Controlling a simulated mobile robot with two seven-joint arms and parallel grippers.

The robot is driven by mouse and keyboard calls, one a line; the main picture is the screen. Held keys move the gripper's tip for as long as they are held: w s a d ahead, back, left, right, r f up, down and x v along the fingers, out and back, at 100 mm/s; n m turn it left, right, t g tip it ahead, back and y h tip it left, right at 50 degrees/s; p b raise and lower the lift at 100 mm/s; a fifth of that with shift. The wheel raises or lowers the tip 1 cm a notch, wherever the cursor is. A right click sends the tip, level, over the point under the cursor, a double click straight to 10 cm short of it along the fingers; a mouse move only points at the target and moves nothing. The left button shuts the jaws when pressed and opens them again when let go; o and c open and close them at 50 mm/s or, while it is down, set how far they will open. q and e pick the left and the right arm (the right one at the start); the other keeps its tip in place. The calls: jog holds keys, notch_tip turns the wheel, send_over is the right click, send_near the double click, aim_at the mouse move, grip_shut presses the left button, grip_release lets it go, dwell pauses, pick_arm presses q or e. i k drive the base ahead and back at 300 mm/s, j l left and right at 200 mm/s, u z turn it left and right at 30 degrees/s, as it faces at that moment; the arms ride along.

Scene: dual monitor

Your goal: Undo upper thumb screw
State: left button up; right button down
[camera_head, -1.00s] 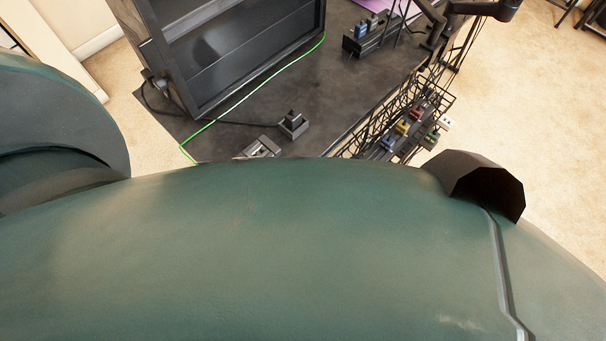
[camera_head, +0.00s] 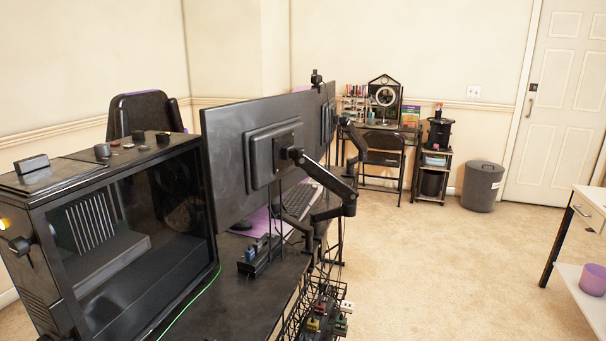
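A black PC case (camera_head: 60,192) with a dark see-through side panel (camera_head: 125,225) stands on the desk at the left. A dark knob, probably a thumb screw (camera_head: 20,244), sticks out near the case's left upright edge. A small yellow-orange spot (camera_head: 4,224) shows just above it, cut by the picture's left border. I cannot tell whether either is the upper thumb screw. Neither of my grippers is in the head view.
Two monitors (camera_head: 228,150) on a black arm (camera_head: 340,190) stand right of the case. A green cable (camera_head: 190,305) runs along the dark desk (camera_head: 240,290). A wire basket (camera_head: 318,310) hangs at the desk's right side. The carpet (camera_head: 440,260) to the right is open.

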aim_at(20, 246)
jog(key=u, duration=1.45)
jog(key=k+j, duration=0.05)
